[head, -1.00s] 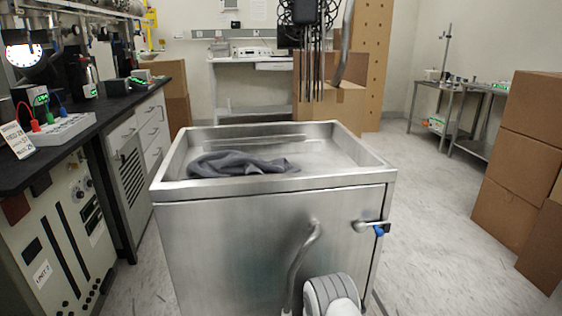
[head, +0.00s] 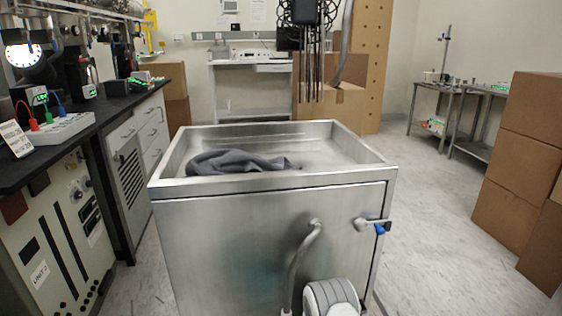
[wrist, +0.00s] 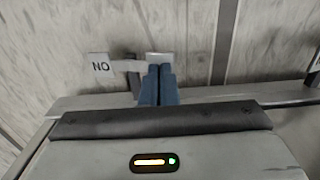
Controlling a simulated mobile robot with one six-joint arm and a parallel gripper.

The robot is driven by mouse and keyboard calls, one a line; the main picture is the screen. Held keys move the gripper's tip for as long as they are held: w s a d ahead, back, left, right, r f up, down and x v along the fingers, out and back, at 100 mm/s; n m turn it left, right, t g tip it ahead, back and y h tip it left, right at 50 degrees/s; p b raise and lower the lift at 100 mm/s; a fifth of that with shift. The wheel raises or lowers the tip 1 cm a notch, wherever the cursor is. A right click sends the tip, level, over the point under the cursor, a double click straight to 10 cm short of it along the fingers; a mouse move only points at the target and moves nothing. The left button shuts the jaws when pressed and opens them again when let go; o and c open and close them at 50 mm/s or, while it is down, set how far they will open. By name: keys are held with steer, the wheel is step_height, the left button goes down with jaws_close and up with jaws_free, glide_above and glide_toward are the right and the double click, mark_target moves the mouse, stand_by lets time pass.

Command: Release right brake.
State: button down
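A steel cart (head: 215,235) with a flat, rimmed top stands in front of me in the head view. A small silver fitting (head: 366,224) with a blue piece (head: 380,229) sits near the right edge of its front face. I cannot tell whether this is the right brake. In the wrist view, the two blue fingers of my gripper (wrist: 157,85) lie side by side with almost no gap. Their tips are close to a small pale plate (wrist: 160,57) and a short bar beside it. I see nothing clearly held between them. I cannot make out my gripper for sure in the head view.
A dark grey cloth (head: 238,162) lies in the cart top. A black-topped bench (head: 95,118) runs along the left. Cardboard boxes (head: 515,160) are stacked at the right. The floor (head: 430,230) right of the cart is clear. A "NO" tag (wrist: 100,66) shows in the wrist view.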

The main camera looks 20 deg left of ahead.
steer(key=shift+f+b, duration=0.6)
steer(key=shift+f, duration=0.25)
steer(key=shift+r+p, duration=2.6)
steer(key=shift+r, duration=1.5)
